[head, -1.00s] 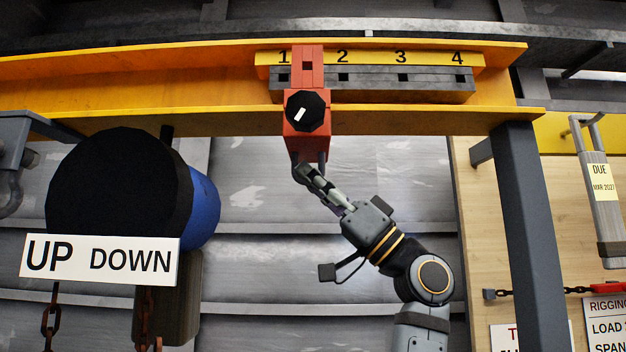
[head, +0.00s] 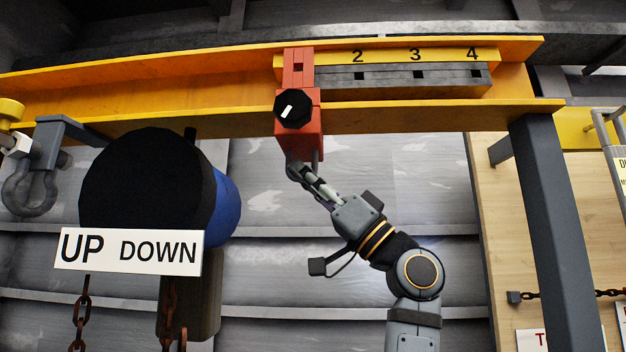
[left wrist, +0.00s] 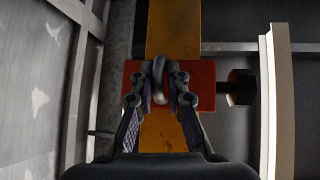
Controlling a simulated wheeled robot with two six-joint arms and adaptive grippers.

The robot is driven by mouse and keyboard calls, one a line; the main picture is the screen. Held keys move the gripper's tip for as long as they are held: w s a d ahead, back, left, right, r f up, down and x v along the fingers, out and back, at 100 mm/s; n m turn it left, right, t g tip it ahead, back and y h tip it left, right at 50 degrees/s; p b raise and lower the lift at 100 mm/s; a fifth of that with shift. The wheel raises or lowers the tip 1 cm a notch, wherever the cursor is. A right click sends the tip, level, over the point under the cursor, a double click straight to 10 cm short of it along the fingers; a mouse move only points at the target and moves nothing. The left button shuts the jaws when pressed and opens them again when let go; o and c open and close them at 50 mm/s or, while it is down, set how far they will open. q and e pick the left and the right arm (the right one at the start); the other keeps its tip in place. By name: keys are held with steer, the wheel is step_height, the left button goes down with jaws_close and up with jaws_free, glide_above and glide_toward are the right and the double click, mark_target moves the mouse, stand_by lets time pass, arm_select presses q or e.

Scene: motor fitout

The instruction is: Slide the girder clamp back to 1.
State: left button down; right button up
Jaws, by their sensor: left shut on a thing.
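The red girder clamp (head: 299,128) hangs on the yellow girder (head: 180,85), upright, with a black knob (head: 294,108) bearing a white mark. Its upper part stands at the left end of the number strip (head: 440,55) and covers the place left of 2; the 1 is hidden behind it. My left gripper (head: 303,172) is below the clamp, shut on the grey ring at its underside. In the left wrist view the fingers (left wrist: 164,90) close around this ring, with the red clamp body (left wrist: 205,85) behind them. My right gripper is not in view.
A dark notched rail (head: 445,76) runs right of the clamp under 2, 3 and 4. A black and blue hoist drum (head: 140,185) with an UP DOWN sign (head: 130,252) and chains hangs at left. A grey post (head: 555,220) stands at right. The girder left of the clamp looks clear.

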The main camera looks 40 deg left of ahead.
arm_select(q)
steer(key=c, duration=1.4)
jaws_free()
steer(key=shift+w, duration=0.2)
steer(key=v, duration=0.7)
steer(key=shift+f, duration=0.25)
steer(key=shift+d, duration=0.1)
